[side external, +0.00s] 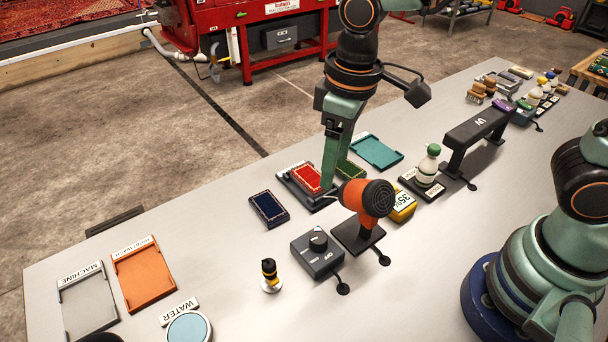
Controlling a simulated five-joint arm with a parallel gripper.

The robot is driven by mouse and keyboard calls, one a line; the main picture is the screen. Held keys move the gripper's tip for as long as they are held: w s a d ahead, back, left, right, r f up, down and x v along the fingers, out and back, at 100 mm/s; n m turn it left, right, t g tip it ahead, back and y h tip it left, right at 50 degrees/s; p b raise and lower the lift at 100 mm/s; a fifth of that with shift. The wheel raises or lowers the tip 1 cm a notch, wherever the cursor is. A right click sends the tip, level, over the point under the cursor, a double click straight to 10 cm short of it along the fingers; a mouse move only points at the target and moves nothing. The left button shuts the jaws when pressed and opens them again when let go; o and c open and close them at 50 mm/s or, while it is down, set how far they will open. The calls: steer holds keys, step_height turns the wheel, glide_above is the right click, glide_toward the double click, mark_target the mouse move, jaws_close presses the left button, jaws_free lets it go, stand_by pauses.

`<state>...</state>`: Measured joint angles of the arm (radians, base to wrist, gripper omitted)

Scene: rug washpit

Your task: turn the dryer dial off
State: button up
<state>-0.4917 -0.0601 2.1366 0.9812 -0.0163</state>
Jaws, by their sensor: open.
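The dryer dial (318,239) is a round black knob on top of a dark control box (317,254) in the middle of the table. Small white lettering shows on the box, but it is too small to read surely, and I cannot tell which mark the knob points to. The orange dryer (368,197) stands on a dark base just right of the box. My gripper (338,184) is open and points down behind the dial, near a small red rug (307,178) on a dark tray. It is apart from the dial. The dryer partly hides the fingertips' surroundings.
A navy rug (268,208) lies left of the tray. A black-and-yellow piece (270,272) stands left of the box. A yellow device (402,206), a green-capped bottle (428,165) and the UV arch (477,137) stand to the right.

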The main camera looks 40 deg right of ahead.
mark_target(319, 237)
steer(key=shift+n+g, duration=0.4)
steer(key=shift+n, duration=0.2)
steer(key=a+f, duration=0.1)
steer(key=f, duration=0.3)
steer(key=a+f, duration=0.1)
steer(key=f, duration=0.4)
steer(key=s+a+f, duration=0.1)
steer(key=f, duration=0.4)
steer(key=shift+a+f, duration=0.2)
steer(key=shift+f, duration=0.05)
jaws_close()
